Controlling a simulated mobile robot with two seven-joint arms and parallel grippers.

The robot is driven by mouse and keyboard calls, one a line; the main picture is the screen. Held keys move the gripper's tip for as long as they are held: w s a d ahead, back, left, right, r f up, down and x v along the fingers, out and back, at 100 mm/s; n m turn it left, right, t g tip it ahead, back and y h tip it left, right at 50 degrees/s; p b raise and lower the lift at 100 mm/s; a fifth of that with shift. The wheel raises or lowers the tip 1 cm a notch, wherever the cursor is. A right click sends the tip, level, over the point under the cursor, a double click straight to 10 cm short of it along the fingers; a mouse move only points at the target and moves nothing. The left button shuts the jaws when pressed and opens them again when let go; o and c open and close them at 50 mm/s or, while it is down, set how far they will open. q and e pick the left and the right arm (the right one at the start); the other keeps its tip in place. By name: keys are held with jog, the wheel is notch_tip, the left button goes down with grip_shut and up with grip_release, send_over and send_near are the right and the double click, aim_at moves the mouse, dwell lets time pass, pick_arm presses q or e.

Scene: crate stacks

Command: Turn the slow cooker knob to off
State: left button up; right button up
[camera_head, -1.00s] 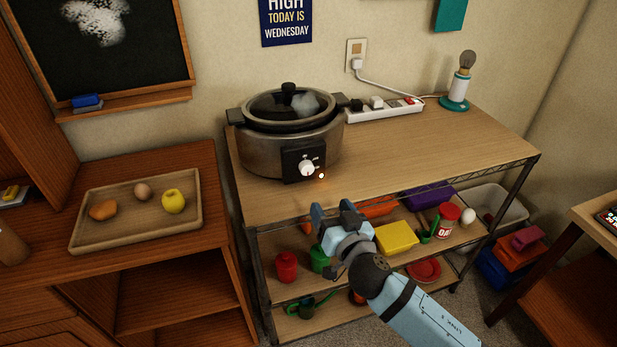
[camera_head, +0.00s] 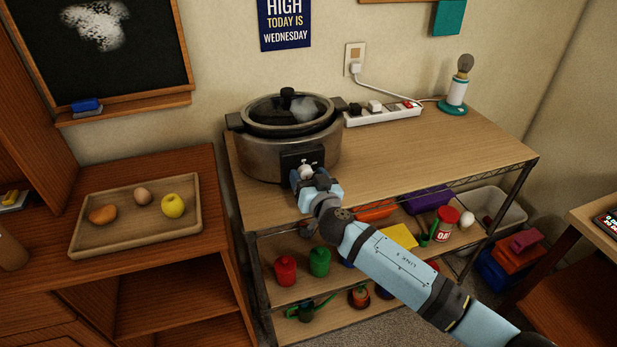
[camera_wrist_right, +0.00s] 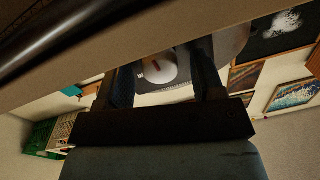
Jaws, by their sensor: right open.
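The slow cooker (camera_head: 262,153) is a round metallic pot with a dark-rimmed glass lid, standing on the wooden top of the shelf unit. Its white knob (camera_head: 306,170) is on the dark front panel, partly hidden by my right gripper (camera_head: 309,178). In the right wrist view the knob (camera_wrist_right: 168,72) shows as a white disc with a red mark, between the two open fingers of my right gripper (camera_wrist_right: 165,82). I cannot tell whether the fingers touch it. My left gripper is out of view.
A power strip (camera_head: 383,116) and a lamp (camera_head: 457,88) stand at the back of the top (camera_head: 420,150). The right part of the top is clear. A wooden tray (camera_head: 88,240) with food sits at left. Lower shelves hold several coloured items.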

jog(key=c, duration=0.9)
